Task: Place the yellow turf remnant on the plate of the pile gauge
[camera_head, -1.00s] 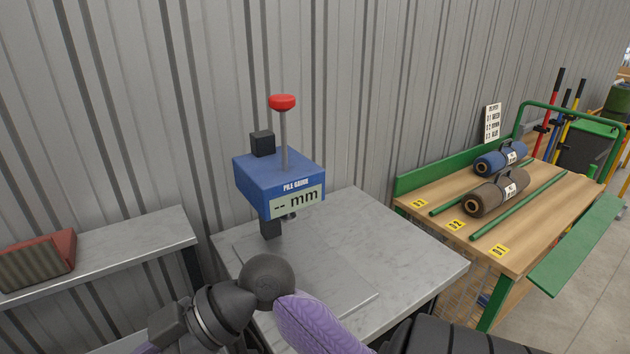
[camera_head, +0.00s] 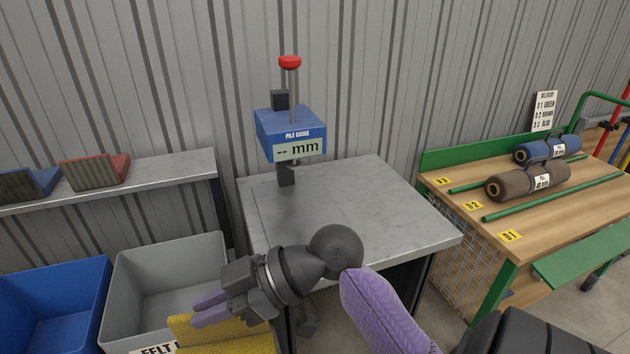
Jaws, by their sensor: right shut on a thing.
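The yellow turf remnant (camera_head: 222,341) shows at the bottom edge, partly cut off by the frame. My right gripper (camera_head: 208,312), with purple fingers, is shut on it, in front of the grey bin and left of the gauge table. The pile gauge (camera_head: 291,133) is a blue head with a red knob and a display reading "-- mm", on a post at the back of a grey table. Its flat, thin plate (camera_head: 310,212) lies on the tabletop below the head, with nothing on it. My right forearm hides the table's front part. My left gripper is out of view.
A grey bin (camera_head: 178,262) with a felt label and a blue bin (camera_head: 50,300) stand at left. A shelf (camera_head: 160,178) above holds a red and a blue block. At right, a wooden bench (camera_head: 530,225) holds a brown roll (camera_head: 527,182) and a blue roll (camera_head: 546,148).

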